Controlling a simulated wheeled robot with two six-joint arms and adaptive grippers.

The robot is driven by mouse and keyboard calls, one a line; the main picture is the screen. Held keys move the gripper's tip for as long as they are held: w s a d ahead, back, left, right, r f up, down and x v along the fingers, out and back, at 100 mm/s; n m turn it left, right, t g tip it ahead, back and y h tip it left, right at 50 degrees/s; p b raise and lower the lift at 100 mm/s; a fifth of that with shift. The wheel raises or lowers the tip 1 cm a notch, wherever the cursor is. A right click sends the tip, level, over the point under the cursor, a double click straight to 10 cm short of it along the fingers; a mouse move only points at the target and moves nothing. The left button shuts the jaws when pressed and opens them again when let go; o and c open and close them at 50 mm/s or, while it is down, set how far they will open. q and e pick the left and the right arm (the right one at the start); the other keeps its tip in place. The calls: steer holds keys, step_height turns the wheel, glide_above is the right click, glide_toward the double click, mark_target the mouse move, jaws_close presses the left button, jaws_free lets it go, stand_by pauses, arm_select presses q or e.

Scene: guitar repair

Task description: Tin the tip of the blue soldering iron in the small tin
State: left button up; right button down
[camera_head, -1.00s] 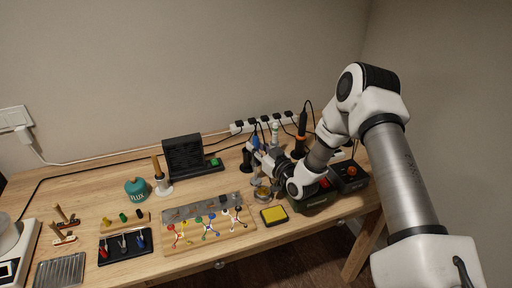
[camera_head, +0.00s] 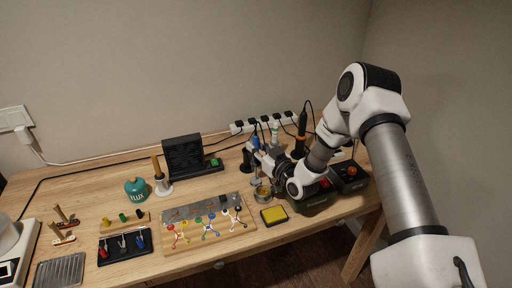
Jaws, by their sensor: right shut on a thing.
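My right gripper (camera_head: 257,160) is shut on the blue soldering iron (camera_head: 255,142). The blue handle shows above the fingers, and the iron stands roughly upright. Its lower end points down toward the small round tin (camera_head: 262,194), which sits on the bench just below the gripper. The tip is too small to make out, and I cannot tell whether it touches what is in the tin. My left gripper is not in view.
A yellow sponge in a dark tray (camera_head: 274,215) lies in front of the tin. A wooden board with coloured wires (camera_head: 205,237) lies to the left. A black stand (camera_head: 246,158) and a fume extractor (camera_head: 183,157) are behind.

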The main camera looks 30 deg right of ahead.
mark_target(257, 136)
step_height(257, 136, up, 7)
steer(key=p, duration=0.5)
steer(key=shift+r+p, duration=0.1)
steer(key=shift+p, duration=0.2)
steer(key=shift+w+d, duration=0.1)
steer(key=shift+d, duration=0.2)
steer(key=d+r+p, duration=0.1)
steer(key=d+p, duration=0.2)
steer(key=d, duration=0.4)
steer(key=shift+d+r, duration=0.25)
steer(key=shift+r, duration=0.15)
